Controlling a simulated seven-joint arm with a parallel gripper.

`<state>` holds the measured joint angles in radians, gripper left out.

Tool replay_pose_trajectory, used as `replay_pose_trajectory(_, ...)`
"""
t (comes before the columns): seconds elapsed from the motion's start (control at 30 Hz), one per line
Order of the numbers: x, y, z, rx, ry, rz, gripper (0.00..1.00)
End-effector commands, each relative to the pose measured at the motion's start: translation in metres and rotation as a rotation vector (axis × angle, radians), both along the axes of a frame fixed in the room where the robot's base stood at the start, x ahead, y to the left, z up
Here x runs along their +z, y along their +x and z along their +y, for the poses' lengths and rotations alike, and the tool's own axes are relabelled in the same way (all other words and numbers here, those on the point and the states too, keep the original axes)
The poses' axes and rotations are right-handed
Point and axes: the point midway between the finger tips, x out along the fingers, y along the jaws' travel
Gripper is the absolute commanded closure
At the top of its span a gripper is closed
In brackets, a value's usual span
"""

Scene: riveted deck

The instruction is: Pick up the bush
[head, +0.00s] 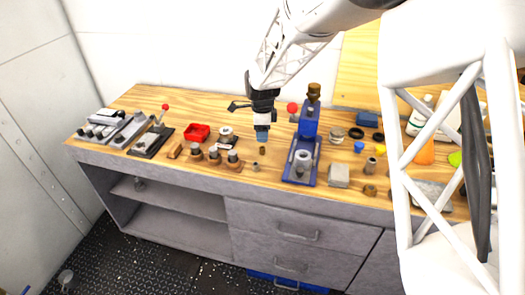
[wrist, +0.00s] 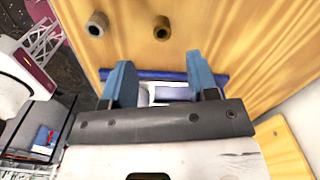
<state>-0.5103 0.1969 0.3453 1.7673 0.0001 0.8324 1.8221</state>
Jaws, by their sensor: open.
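Two small ring-like parts that could be the bush stand on the wooden bench top. One is brass-brown (head: 262,151), just below my gripper in the head view; the other is greyer (head: 255,167), a little nearer the front edge. In the wrist view the brown one (wrist: 162,28) and the grey one (wrist: 97,24) each show a dark hole, beyond the fingertips. My gripper (head: 262,138) has blue fingers and hangs above the bench. In the wrist view its fingers (wrist: 158,68) are apart, with no part held between them.
A blue press (head: 303,150) stands close to the right of my gripper. A red tray (head: 197,132), a row of knobbed parts (head: 214,158) and a black-based device (head: 151,141) lie to the left. A grey block (head: 339,175) and several small parts crowd the right.

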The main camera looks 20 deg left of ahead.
Motion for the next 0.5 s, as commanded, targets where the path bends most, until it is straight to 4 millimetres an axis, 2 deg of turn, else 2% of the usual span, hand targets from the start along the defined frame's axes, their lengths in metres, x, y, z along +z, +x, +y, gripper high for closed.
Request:
replay_pose_trajectory(0.23, -0.004, 0.000, 0.000, 0.001, 0.000, 0.001, 0.46)
replay_pose_trajectory(0.5, -0.024, 0.000, 0.000, 0.001, 0.000, 0.001, 0.46)
